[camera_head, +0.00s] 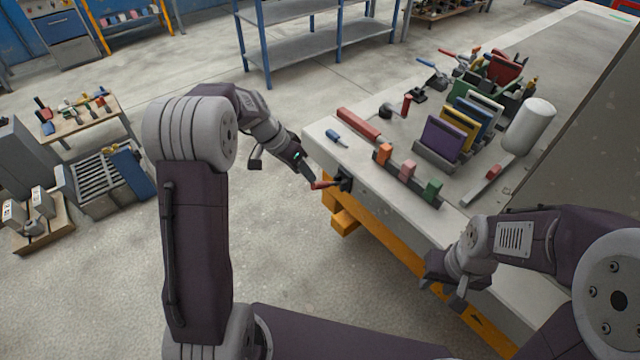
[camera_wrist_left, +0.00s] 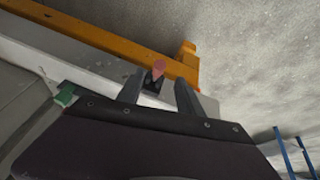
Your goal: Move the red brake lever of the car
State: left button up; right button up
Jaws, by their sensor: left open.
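The red brake lever (camera_head: 321,185) sticks out to the left from a black mount (camera_head: 345,180) on the side of the long workbench, near its corner. My left gripper (camera_head: 290,172) is open beside the lever's free end. In the left wrist view the red lever (camera_wrist_left: 158,69) shows between the two spread fingertips (camera_wrist_left: 160,88), with its end toward the camera. I cannot tell whether a finger touches it. My right gripper (camera_head: 441,290) hangs low in front of the bench, away from the lever; its fingers are too dark to read.
The workbench top (camera_head: 375,190) holds a long red bar (camera_head: 358,124), a blue-handled tool (camera_head: 336,138), orange, pink and green blocks, upright panels and a white cylinder (camera_head: 529,127). An orange frame (camera_head: 385,235) runs beneath. Open floor lies left of the bench corner.

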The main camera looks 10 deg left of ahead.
aim_at(316, 186)
pick_arm(q)
jog(key=x, duration=0.9)
jog(key=shift+d+b, duration=0.15)
jog(key=shift+b, duration=0.15)
jog(key=shift+c, duration=0.3)
grip_shut()
dwell(0.7)
